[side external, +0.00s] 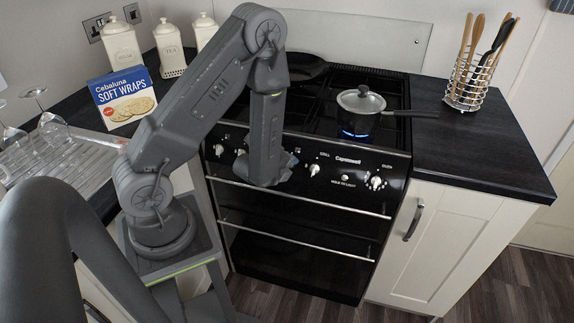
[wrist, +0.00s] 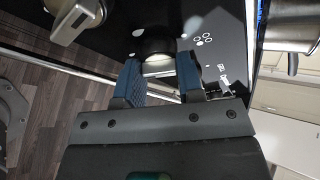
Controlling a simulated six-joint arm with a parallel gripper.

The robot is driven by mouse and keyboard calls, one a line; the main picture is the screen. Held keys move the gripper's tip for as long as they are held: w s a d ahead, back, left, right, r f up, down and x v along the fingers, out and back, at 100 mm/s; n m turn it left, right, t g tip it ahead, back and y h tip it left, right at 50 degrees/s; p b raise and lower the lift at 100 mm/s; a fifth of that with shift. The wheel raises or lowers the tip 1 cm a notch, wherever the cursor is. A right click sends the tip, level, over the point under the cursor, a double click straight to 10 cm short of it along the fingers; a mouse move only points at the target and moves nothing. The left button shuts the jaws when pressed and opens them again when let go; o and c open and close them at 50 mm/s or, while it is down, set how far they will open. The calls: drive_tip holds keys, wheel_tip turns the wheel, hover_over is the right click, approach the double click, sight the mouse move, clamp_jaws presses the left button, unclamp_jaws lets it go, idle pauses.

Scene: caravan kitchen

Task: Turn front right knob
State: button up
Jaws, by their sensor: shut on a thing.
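The black cooker front carries a row of silver knobs below the hob. My gripper (side external: 285,164) is at this panel, left of the GRILL knob (side external: 314,169), and my arm hides part of the row. In the wrist view, my gripper's blue fingers (wrist: 160,80) are shut on a silver knob (wrist: 157,68) with a dark round base. Small white burner marks (wrist: 203,37) are printed beside it. Another knob (wrist: 75,20) is close by at the upper left of that view. The gripped knob is hidden in the side view, and its turn angle is unclear.
A lidded saucepan (side external: 360,112) stands over a lit blue flame (side external: 354,135) on the hob. The OVEN knob (side external: 376,182) is further right. An oven rail (side external: 340,204) runs below the panel. A utensil holder (side external: 466,85) stands on the right counter.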

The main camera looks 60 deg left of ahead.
drive_tip(key=o, duration=0.9)
